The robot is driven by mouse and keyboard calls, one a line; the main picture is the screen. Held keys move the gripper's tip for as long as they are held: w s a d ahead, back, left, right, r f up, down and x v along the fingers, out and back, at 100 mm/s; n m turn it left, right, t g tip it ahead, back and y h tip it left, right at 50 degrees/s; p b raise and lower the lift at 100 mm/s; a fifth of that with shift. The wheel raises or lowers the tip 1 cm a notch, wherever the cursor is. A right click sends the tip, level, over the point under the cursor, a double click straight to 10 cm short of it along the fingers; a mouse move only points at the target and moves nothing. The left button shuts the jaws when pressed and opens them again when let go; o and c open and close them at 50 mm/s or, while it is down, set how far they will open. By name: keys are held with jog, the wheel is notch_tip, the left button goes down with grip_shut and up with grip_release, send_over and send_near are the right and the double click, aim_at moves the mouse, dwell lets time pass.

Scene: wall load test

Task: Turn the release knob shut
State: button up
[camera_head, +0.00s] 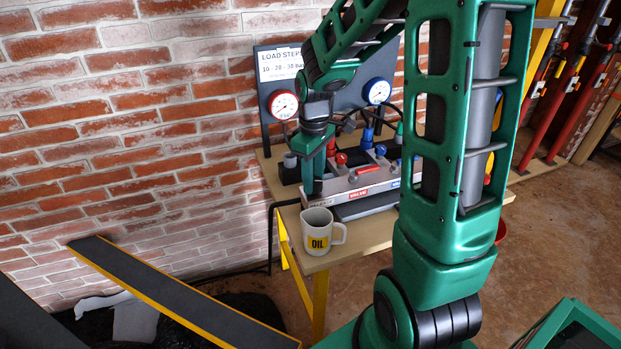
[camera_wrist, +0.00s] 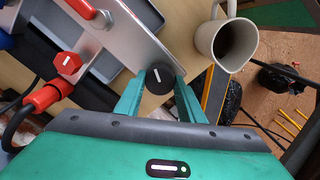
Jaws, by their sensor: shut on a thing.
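The release knob (camera_wrist: 160,77) is a round black knob with a white line across its top, at the corner of the grey metal manifold in the wrist view. My gripper (camera_wrist: 159,92) has its two green fingers on either side of the knob and is shut on it. In the head view my gripper (camera_head: 314,185) points down at the left end of the manifold (camera_head: 372,188). It hides the knob there. The white line slants slightly in the wrist view.
A white OIL mug (camera_head: 318,233) stands on the wooden bench (camera_head: 372,236) close to my gripper; it also shows in the wrist view (camera_wrist: 226,40). Red and blue fittings, hoses and two gauges (camera_head: 284,105) crowd the back. A yellow-edged ramp (camera_head: 170,290) is at lower left.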

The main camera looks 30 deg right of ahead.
jog(key=m, duration=0.6)
jog(key=shift+w+r, duration=0.1)
jog(key=shift+w, duration=0.05)
jog(key=m, duration=0.6)
jog(key=shift+m, duration=0.4)
jog(key=o, duration=1)
jog(key=shift+o, duration=0.2)
notch_tip(320, 180, up, 11)
jog(key=shift+f, duration=0.2)
